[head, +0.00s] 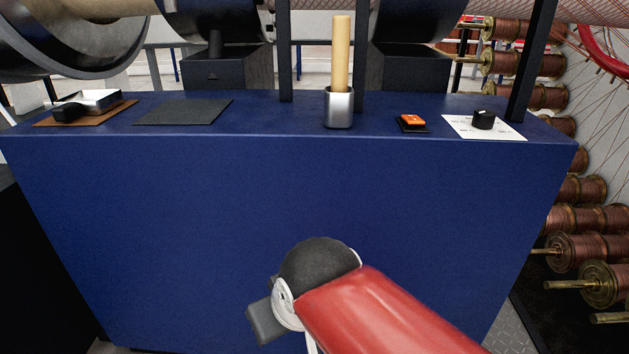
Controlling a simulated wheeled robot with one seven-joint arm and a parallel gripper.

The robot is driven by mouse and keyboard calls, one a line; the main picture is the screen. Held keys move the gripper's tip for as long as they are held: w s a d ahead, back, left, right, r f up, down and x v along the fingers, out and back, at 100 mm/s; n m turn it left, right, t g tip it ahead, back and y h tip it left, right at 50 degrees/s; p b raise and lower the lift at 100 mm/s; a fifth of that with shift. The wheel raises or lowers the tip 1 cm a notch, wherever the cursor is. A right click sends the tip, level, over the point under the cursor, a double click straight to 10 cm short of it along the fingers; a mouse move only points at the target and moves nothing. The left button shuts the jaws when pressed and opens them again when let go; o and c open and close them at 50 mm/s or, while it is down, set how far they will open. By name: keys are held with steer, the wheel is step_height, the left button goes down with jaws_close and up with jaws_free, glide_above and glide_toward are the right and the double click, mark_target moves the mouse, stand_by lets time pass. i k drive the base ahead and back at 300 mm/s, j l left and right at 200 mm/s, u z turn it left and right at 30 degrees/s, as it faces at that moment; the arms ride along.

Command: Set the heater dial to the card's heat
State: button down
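The dial is a black knob (483,120) on a white plate (506,133) with small printed marks, at the right end of the blue bench top. The marks and the knob's setting are too small to read. I cannot make out a separate heat card. My red arm comes in from the lower right, in front of the bench and well below its top. A dark grey block at its end, probably part of my gripper (265,320), shows at the lower middle, far from the dial. Its fingers are hidden, and I see nothing held.
An orange switch (412,120) sits left of the dial. A metal cup (339,108) holds a tall wooden rod. A dark mat (182,111) and a metal tray on a brown board (118,109) lie left. Dark posts rise at the bench's back. Copper spools (578,250) stand right.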

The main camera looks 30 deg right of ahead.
mark_target(482, 119)
steer(key=z, duration=1.85)
